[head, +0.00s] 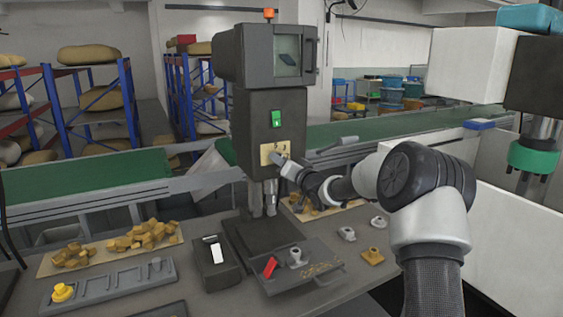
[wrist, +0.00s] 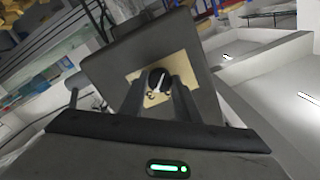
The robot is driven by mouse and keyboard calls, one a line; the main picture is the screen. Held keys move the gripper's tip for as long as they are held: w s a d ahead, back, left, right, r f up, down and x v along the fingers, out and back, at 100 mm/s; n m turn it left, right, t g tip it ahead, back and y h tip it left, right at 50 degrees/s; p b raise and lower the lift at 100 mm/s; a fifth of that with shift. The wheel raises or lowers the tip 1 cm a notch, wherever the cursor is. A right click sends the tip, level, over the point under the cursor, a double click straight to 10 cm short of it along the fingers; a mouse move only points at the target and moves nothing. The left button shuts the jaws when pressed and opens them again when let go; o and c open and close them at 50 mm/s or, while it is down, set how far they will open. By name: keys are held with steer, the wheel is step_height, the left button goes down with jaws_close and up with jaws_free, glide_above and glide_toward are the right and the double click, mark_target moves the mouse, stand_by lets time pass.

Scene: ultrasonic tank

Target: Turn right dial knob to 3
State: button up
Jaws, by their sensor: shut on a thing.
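The dark grey machine (head: 272,100) stands at the middle of the bench, with a beige dial plate (head: 268,154) on its front below a green switch. In the wrist view the plate (wrist: 185,62) carries a round black knob (wrist: 157,77) with a white pointer mark. My gripper (wrist: 158,86) has one finger on each side of this knob and is shut on it. In the head view my gripper (head: 281,163) reaches the plate from the right and hides the knob. Small dark marks show on the plate near the knob, but I cannot read which number the pointer faces.
A green lit switch (head: 276,118) sits above the plate. Below, the bench holds a tray with a red piece (head: 269,266), a dark box (head: 217,263) and several loose metal fittings. A green conveyor (head: 90,177) runs behind.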

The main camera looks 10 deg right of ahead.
steer(key=o, duration=1)
steer(key=shift+o, duration=0.2)
steer(key=b+v, duration=0.2)
steer(key=v, duration=1.5)
steer(key=shift+s, duration=0.2)
